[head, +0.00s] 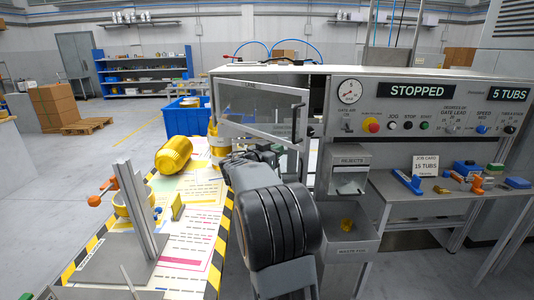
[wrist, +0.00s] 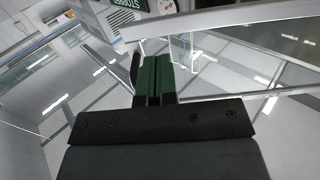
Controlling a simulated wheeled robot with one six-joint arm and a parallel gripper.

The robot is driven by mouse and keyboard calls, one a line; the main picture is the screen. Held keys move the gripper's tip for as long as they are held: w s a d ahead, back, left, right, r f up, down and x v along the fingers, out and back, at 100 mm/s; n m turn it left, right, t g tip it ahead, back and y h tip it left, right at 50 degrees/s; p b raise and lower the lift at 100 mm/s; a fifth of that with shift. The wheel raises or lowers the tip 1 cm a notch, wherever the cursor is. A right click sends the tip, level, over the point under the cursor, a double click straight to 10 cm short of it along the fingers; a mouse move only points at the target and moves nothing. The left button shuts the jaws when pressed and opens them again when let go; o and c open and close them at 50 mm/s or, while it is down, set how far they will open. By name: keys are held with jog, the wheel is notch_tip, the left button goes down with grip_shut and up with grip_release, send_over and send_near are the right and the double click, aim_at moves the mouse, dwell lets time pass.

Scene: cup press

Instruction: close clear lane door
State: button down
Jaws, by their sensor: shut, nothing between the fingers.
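The clear lane door (head: 262,105), a see-through panel in a light frame, stands swung out from the machine at an angle in the head view. Its right edge is nearer to me. My gripper (head: 280,150) is just below the door's lower right part, partly hidden by my arm. In the wrist view my gripper (wrist: 154,58) shows dark green fingers closed together with nothing between them. The door's pale frame bar (wrist: 240,18) and clear panel lie close beyond and to the right of the fingers. I cannot tell whether they touch.
The machine's control panel (head: 430,108) reads STOPPED, right of the door. A reject bin (head: 349,172) sits below it.

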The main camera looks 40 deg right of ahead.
aim_at(287, 146)
jog(key=shift+w+d+p, duration=0.2)
jog(key=shift+d+p, duration=0.4)
jog(key=shift+d, duration=2)
